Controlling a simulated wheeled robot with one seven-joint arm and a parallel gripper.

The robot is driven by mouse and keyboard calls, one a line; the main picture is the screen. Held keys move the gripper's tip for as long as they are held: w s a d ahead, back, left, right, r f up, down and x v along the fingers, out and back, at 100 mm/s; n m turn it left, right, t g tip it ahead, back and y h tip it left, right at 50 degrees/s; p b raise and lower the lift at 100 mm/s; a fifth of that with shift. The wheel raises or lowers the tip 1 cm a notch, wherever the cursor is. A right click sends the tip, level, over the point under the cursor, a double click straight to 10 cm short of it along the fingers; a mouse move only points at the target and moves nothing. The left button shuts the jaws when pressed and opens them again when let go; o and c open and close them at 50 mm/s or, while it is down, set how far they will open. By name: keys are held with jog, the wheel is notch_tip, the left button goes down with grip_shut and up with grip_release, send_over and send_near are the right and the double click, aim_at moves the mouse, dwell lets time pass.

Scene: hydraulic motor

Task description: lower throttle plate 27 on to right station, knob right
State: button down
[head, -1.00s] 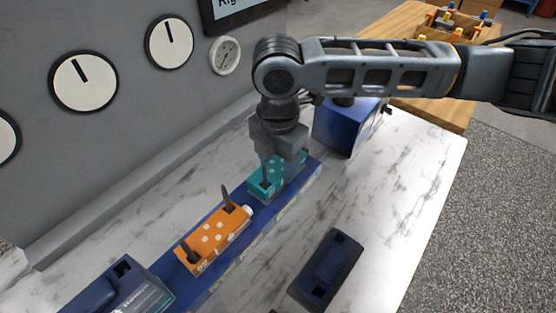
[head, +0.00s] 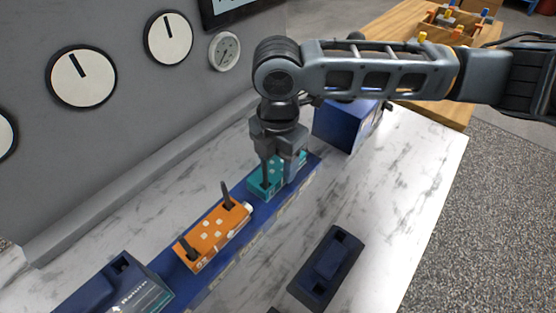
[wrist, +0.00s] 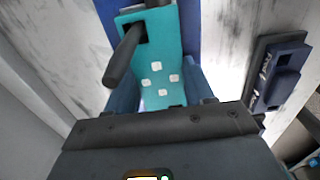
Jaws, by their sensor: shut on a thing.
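A teal plate with pale square spots (head: 263,184) is at the right end of the long blue base (head: 247,244); its number is not readable. My gripper (head: 283,172) is shut on its sides, one finger on each side in the wrist view. A dark post (head: 265,171) rises through a hole near its left end; it also shows in the wrist view. The plate is low, close to the base, but whether it rests flat I cannot tell. Its right end and any knob there are hidden by my gripper. The teal plate (wrist: 168,72) fills the middle of the wrist view.
An orange plate (head: 215,232) sits on the base to the left, with two dark posts through it and a white knob at its right end. A dark blue block (head: 328,266) lies in front. A blue box (head: 345,125) stands behind right. Dials hang on the wall.

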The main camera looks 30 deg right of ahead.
jog(key=shift+c, duration=1.6)
grip_release()
